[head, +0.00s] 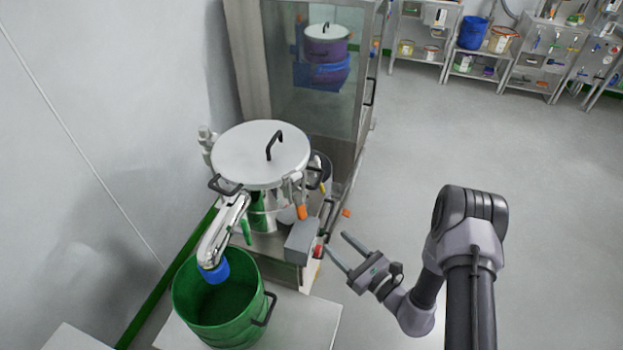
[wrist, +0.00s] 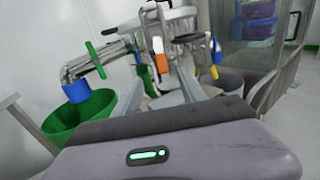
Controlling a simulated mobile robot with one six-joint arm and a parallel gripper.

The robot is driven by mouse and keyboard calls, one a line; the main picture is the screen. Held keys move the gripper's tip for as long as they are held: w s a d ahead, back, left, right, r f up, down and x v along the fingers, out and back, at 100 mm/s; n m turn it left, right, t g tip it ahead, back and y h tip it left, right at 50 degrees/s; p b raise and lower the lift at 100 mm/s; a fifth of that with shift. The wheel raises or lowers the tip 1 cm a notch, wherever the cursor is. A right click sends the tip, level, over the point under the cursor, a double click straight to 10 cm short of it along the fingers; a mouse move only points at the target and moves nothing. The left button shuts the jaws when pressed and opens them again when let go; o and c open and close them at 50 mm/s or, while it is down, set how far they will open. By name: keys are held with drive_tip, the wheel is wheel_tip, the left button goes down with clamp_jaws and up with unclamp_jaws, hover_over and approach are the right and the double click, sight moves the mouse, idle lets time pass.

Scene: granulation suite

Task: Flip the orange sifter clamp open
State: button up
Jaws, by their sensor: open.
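The sifter is a steel drum with a round pale lid (head: 240,150) and a black handle. The orange clamp (head: 301,212) hangs at its front right side, its orange end low below a pale grey upper part. In the wrist view the orange clamp (wrist: 161,63) shows near the middle, ahead of the fingers. My gripper (head: 336,243) is open and empty, to the right of and a little below the clamp, apart from it. Its fingers point up and left toward the sifter. In the wrist view the gripper body fills the bottom.
A grey box (head: 301,242) sits just below the clamp, close to my fingertips. A steel spout with a blue end (head: 214,272) hangs over a green bin (head: 215,325). A glass-fronted cabinet (head: 305,75) stands behind. The floor to the right is clear.

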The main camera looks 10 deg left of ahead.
sight(302, 210)
drive_tip(key=b+x, duration=0.1)
drive_tip(key=x, duration=0.7)
drive_tip(key=b+x, duration=0.2)
drive_tip(key=x, duration=0.6)
drive_tip(key=shift+f+b, duration=0.25)
drive_tip(key=shift+b, duration=0.05)
drive_tip(key=shift+w+a+r, duration=0.1)
drive_tip(key=shift+w+a, duration=0.35)
drive_tip(key=shift+c, duration=0.2)
clamp_jaws()
